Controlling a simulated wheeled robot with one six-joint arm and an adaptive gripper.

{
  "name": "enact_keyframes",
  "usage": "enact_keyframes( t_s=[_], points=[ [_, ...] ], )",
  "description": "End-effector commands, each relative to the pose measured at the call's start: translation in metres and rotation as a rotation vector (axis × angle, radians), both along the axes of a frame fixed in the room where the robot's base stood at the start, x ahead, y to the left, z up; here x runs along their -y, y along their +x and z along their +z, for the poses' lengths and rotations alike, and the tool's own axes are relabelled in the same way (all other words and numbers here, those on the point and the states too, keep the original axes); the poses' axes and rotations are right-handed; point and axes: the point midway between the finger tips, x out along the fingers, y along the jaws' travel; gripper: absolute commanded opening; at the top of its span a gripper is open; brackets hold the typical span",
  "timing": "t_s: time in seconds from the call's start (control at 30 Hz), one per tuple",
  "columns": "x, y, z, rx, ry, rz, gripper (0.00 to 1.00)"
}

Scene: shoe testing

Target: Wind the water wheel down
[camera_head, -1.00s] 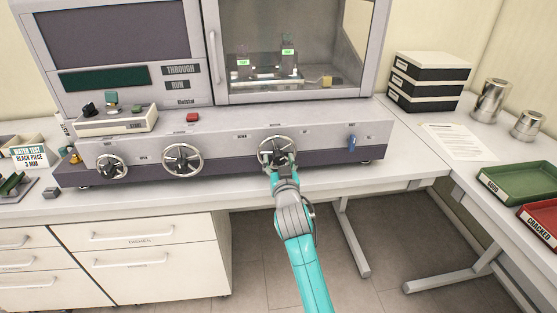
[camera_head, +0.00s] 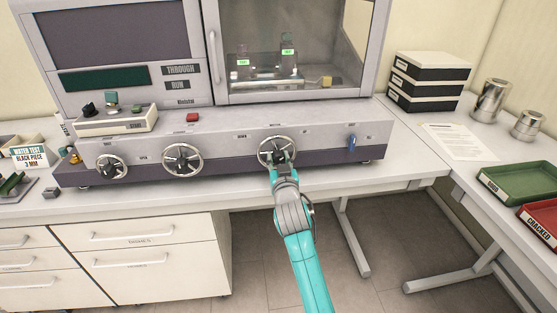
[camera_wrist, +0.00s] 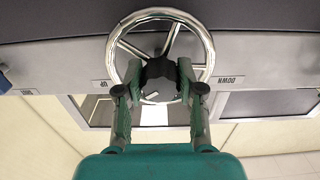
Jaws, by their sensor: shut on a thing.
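Three spoked handwheels stand along the front of the grey machine. The wheel at the right of the three (camera_head: 263,145) has my gripper (camera_head: 279,160) at it; I cannot read a water label there. In the wrist view the same chrome wheel (camera_wrist: 208,45) shows close, with its dark hub (camera_wrist: 158,70). My gripper (camera_wrist: 164,78) is shut on the wheel at its hub, one finger on each side; the exact contact is partly hidden. Upside-down labels read UP (camera_wrist: 103,87) on the left and DOWN (camera_wrist: 229,80) on the right.
The middle wheel (camera_head: 182,160) and left wheel (camera_head: 111,167) are free. A blue lever (camera_head: 352,143) sits to the right. A glazed chamber (camera_head: 290,45) is above. Green (camera_head: 520,183) and red (camera_head: 543,222) trays lie on the right bench.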

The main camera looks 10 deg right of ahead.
Motion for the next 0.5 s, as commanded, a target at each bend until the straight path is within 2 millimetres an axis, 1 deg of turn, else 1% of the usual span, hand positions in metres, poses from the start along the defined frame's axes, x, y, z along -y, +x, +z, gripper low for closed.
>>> enact_keyframes(
  t_s=[0.27,0.5],
  points=[
    [0.0005,0.0000,0.0001,-0.012,-0.152,0.000,0.03],
    [0.0011,-0.0001,0.0003,-0.029,-0.370,-0.001,0.03]
  ],
)
